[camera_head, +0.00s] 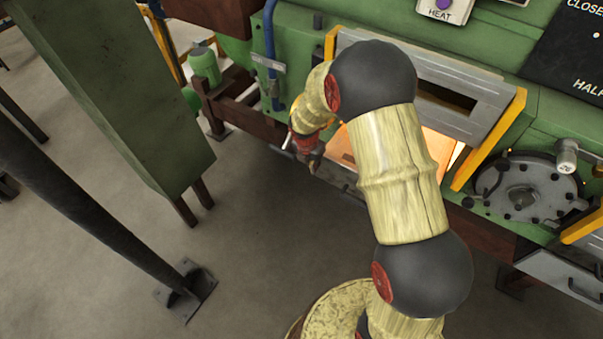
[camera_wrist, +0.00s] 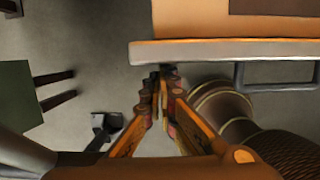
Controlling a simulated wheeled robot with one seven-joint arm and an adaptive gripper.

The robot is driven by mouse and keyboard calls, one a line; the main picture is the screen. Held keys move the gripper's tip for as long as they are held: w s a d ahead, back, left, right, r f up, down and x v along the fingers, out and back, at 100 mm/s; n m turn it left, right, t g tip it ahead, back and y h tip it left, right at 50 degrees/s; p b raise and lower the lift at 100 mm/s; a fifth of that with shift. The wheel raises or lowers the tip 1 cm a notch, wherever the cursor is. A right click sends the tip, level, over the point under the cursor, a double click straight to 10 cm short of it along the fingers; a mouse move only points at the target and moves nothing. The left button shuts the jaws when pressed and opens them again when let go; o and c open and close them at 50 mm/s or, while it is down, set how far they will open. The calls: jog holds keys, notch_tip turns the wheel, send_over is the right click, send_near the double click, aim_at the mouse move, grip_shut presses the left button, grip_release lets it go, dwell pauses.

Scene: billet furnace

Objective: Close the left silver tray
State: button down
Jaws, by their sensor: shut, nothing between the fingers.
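The left silver tray is partly hidden by my arm in the head view, where its grey front edge (camera_head: 338,176) shows below the glowing furnace opening. In the wrist view its pale front edge (camera_wrist: 225,51) runs across the upper right, with an orange-lit surface behind it and a dark bar handle (camera_wrist: 275,86) on its front. The tray appears pulled out. My gripper (camera_wrist: 164,74) is shut and empty, with its tips just before the left part of that edge; contact cannot be told. In the head view my gripper (camera_head: 314,163) is at the tray's left side.
Another silver tray (camera_head: 553,276) with a dark handle is at the lower right. A round metal hatch (camera_head: 525,190) is above it. A green column (camera_head: 115,85) and a dark slanted post (camera_head: 90,215) stand on the left. The floor (camera_head: 240,260) between them and the furnace is clear.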

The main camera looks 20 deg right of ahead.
aim_at(331, 141)
jog(key=w+d+p, duration=0.2)
jog(key=d, duration=0.1)
jog(key=w+d+p, duration=0.2)
jog(key=w+d, duration=0.1)
jog(key=w+d+p, duration=0.1)
jog(key=w+d, duration=0.2)
jog(key=d, duration=0.1)
jog(key=shift+p, duration=0.4)
jog(key=shift+s, duration=0.1)
